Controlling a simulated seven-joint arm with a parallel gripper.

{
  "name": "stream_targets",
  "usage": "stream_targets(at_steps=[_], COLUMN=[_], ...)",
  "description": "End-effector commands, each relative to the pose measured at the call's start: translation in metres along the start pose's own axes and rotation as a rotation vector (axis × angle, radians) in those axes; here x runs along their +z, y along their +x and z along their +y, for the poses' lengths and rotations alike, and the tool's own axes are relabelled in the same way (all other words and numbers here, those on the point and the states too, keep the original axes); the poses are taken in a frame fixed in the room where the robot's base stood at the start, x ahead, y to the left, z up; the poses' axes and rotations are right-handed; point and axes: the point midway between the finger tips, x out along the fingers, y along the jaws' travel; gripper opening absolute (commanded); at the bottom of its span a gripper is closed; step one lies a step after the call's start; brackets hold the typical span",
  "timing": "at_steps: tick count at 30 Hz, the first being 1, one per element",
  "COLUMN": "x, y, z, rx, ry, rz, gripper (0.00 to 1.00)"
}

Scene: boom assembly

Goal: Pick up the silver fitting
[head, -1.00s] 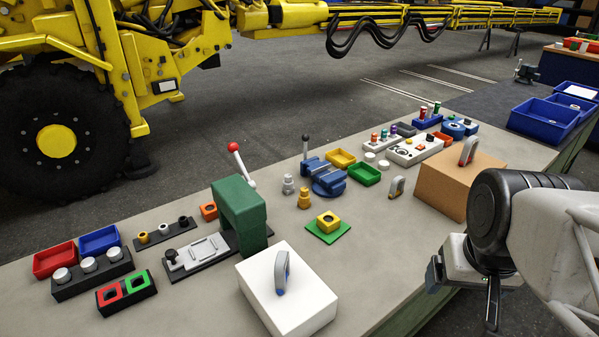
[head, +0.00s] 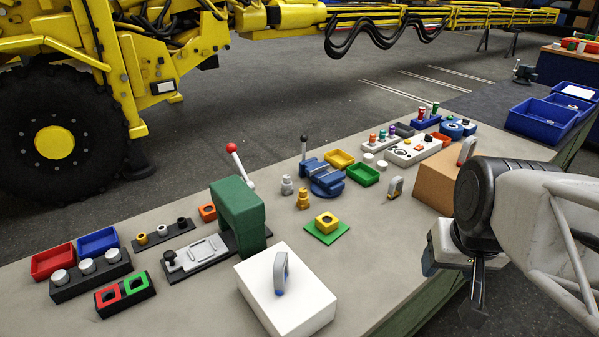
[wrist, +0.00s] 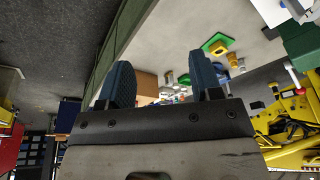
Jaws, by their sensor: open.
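The silver fitting (head: 287,185) stands upright on the grey workbench, left of the brass fitting (head: 303,198) and apart from it. My gripper (head: 476,297) is at the lower right of the head view, beyond the bench's front edge and well away from the fitting. In the wrist view both fingers of my gripper (wrist: 164,82) stand wide apart with nothing between them.
A green press (head: 238,215) and a blue vise (head: 325,175) stand near the fittings. A yellow block on a green plate (head: 326,228) lies in front.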

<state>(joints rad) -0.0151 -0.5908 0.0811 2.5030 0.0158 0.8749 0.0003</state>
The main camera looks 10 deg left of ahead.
Motion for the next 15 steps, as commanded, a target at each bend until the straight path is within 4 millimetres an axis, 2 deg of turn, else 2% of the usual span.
stream_targets(at_steps=[15], x=[-0.134], y=[0.044], z=[-0.061], rx=[-0.101], ry=[-0.083], rz=[0.182], gripper=[0.59])
